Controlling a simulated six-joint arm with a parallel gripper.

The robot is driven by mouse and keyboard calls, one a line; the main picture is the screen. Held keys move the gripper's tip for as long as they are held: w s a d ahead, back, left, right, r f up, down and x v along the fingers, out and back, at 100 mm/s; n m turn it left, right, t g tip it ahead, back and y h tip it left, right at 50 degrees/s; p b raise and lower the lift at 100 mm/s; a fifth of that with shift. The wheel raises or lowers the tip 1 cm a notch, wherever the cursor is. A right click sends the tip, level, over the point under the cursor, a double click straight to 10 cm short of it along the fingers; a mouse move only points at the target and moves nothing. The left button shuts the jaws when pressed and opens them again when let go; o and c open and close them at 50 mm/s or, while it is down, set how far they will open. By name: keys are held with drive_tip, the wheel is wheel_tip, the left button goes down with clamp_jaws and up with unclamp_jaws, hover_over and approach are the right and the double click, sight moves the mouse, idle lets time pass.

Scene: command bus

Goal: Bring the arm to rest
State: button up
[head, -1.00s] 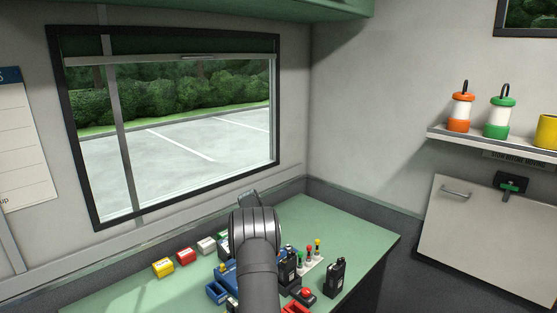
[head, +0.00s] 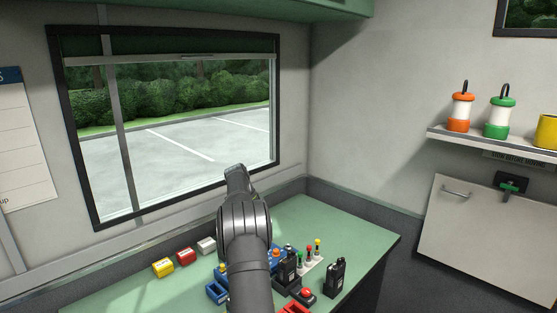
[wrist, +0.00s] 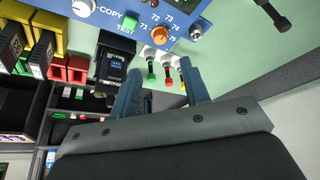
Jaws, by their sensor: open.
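My gripper (wrist: 160,67) is open in the wrist view, its two blue-grey fingers spread apart with nothing between them. It hangs above the green counter (head: 345,228). Beyond the fingertips is a row of small levers (wrist: 167,70) with green and red tips. In the head view my dark arm rises over the middle of the counter and hides part of what lies there; the fingers cannot be made out in that view.
Another radio (head: 335,278) stands at the counter's right. The counter's far right is clear.

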approach(276, 251)
drive_tip(key=x, duration=0.7)
drive_tip(key=shift+w+a+f, duration=0.1)
drive_tip(key=shift+w+f, duration=0.05)
drive_tip(key=shift+f, duration=0.4)
drive_tip(key=n, duration=0.2)
drive_tip(key=n+t, duration=0.1)
drive_tip(key=n, duration=0.1)
drive_tip(key=shift+s+d+r+t, duration=0.1)
drive_tip(key=shift+s+d+t, duration=0.1)
drive_tip(key=shift+t, duration=0.1)
drive_tip(key=n+t+y, duration=0.1)
drive_tip(key=n, duration=0.3)
drive_tip(key=shift+s+d, duration=0.1)
drive_tip(key=shift+s, duration=0.05)
drive_tip(key=n, duration=0.2)
drive_tip(key=n+t+y, duration=0.1)
drive_tip(key=n, duration=0.1)
drive_tip(key=shift+s+d+n, duration=0.1)
drive_tip(key=shift+d+n, duration=0.05)
drive_tip(key=shift+n, duration=0.25)
drive_tip(key=shift+d+n+t+y, duration=0.1)
drive_tip(key=shift+n+t+y, duration=0.25)
drive_tip(key=shift+n, duration=0.6)
drive_tip(key=shift+d+n+t+y, duration=0.15)
drive_tip(key=shift+n+y, duration=0.4)
drive_tip(key=shift+n, duration=0.4)
drive_tip(key=shift+a, duration=0.1)
